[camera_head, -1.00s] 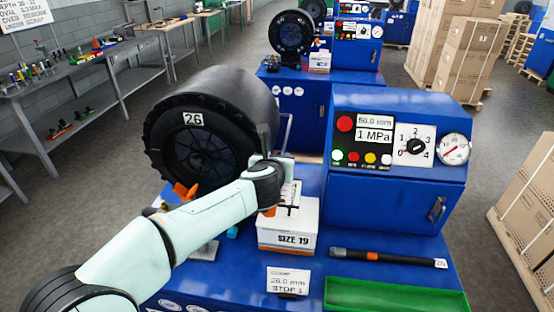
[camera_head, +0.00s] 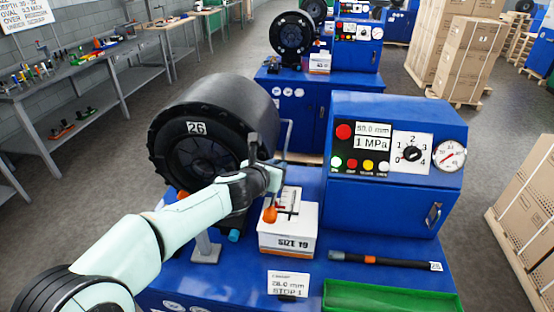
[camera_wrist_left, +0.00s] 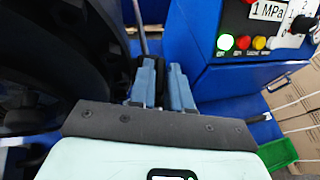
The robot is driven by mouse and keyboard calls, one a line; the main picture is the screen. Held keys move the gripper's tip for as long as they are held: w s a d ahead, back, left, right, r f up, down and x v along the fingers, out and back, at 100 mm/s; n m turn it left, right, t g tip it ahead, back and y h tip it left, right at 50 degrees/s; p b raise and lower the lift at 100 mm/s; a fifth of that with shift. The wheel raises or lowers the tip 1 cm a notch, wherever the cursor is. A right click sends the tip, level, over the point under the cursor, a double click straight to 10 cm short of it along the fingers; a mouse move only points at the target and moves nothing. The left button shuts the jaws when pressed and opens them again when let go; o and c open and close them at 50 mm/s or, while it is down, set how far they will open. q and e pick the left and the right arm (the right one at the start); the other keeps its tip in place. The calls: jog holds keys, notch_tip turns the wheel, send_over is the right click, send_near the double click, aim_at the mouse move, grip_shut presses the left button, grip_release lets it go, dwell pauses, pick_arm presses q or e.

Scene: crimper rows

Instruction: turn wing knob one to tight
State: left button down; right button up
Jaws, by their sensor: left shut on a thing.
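An orange wing-like knob (camera_head: 183,195) shows at the lower left of the die head, mostly hidden behind my left arm. A second orange knob (camera_head: 270,214) shows below my left wrist, in front of the white SIZE 19 box. My left gripper (camera_head: 276,168) is at the right side of the black crimper head marked 26 (camera_head: 204,150). In the left wrist view its fingers (camera_wrist_left: 162,85) are close together on a dark part (camera_wrist_left: 163,78), which I cannot identify for certain. My right gripper is not in view.
The blue control cabinet (camera_head: 395,205) with dial and gauge (camera_head: 450,157) stands to the right. The SIZE 19 box (camera_head: 289,242), a black hose piece (camera_head: 385,260) and a green tray (camera_head: 390,297) are on the bench. A thin metal bar (camera_head: 289,135) rises behind my gripper.

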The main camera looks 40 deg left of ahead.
pick_arm(q)
jog(key=shift+w+a+r+m+h+p, duration=0.15)
jog(key=shift+r+m+h+p, duration=0.25)
jog(key=shift+h, duration=0.2)
jog(key=shift+f+m+h, duration=0.25)
jog(key=shift+m+h, duration=0.15)
jog(key=shift+w+a+f+m+h+b, duration=0.15)
jog(key=shift+f+m+h+b, duration=0.25)
jog(key=shift+h+b, duration=0.15)
jog(key=shift+m+h, duration=0.4)
jog(key=shift+h, duration=0.05)
jog(key=shift+s+r+m+h, duration=0.2)
jog(key=shift+s+m+h, duration=0.1)
jog(key=shift+s+h, duration=0.1)
jog(key=shift+a+m+h+p, duration=0.1)
jog(key=shift+m+h+p, duration=0.2)
jog(key=shift+m+h, duration=0.1)
jog(key=shift+w+a+m+h, duration=0.1)
jog(key=shift+m+h, duration=0.5)
jog(key=shift+h, duration=0.1)
jog(key=shift+m+g+h, duration=0.3)
jog(key=shift+m+h, duration=0.2)
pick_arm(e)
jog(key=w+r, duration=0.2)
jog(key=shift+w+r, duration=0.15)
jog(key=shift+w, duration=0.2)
pick_arm(q)
jog(key=shift+r+h+p, duration=0.15)
jog(key=shift+h+p, duration=0.15)
